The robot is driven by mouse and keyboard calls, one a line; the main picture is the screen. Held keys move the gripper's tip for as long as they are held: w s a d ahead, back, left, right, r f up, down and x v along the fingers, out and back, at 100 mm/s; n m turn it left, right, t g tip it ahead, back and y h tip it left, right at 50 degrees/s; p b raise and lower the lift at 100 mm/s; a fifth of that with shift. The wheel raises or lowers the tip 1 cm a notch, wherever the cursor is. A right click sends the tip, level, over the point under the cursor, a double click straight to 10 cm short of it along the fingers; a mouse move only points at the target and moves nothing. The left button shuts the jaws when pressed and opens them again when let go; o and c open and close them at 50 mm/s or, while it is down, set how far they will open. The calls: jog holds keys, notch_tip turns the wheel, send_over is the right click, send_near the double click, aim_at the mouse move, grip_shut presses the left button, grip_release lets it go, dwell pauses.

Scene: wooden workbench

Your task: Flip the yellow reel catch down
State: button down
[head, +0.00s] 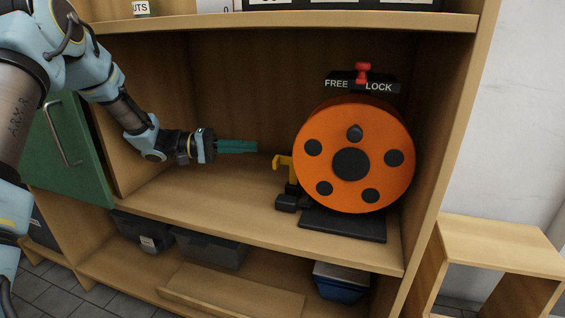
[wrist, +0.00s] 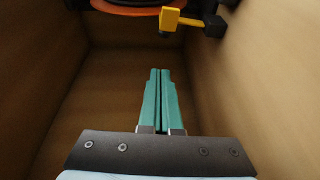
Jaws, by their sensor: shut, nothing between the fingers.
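The orange reel (head: 335,178) with black holes and hub stands on a dark base plate (head: 345,225) in the shelf compartment. The yellow catch (head: 283,162) is at the reel's left side, on a black bracket (head: 290,198). In the wrist view the yellow catch (wrist: 169,18) shows near the top edge, with part of the orange reel (wrist: 125,8) beside it. My gripper (head: 257,146) has its teal fingers together and empty. It points right, to the left of the catch and slightly higher in the head view, with a gap between them.
A red lever (head: 362,73) sits on a black FREE/LOCK plate (head: 335,86) above the reel. The upper shelf (head: 290,24) and right side wall (head: 440,140) enclose the compartment. Dark bins (head: 210,248) stand below. The shelf floor left of the bracket is clear.

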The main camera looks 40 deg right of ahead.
jog(key=shift+w+d+f+h, duration=0.2)
jog(key=shift+w+d+h, duration=0.3)
jog(key=shift+d, duration=0.35)
jog(key=b+x, duration=0.2)
jog(key=x, duration=0.8)
jog(key=shift+s+a+f+b, duration=0.1)
jog(key=shift+s+a+b, duration=0.1)
jog(key=shift+s+a, duration=0.3)
jog(key=shift+s+a+b, duration=0.15)
jog(key=shift+s+a, duration=0.1)
jog(key=shift+a, duration=0.45)
jog(key=shift+s+a+f+b, duration=0.1)
jog(key=shift+s+a+b, duration=0.1)
jog(key=shift+s+a, duration=0.3)
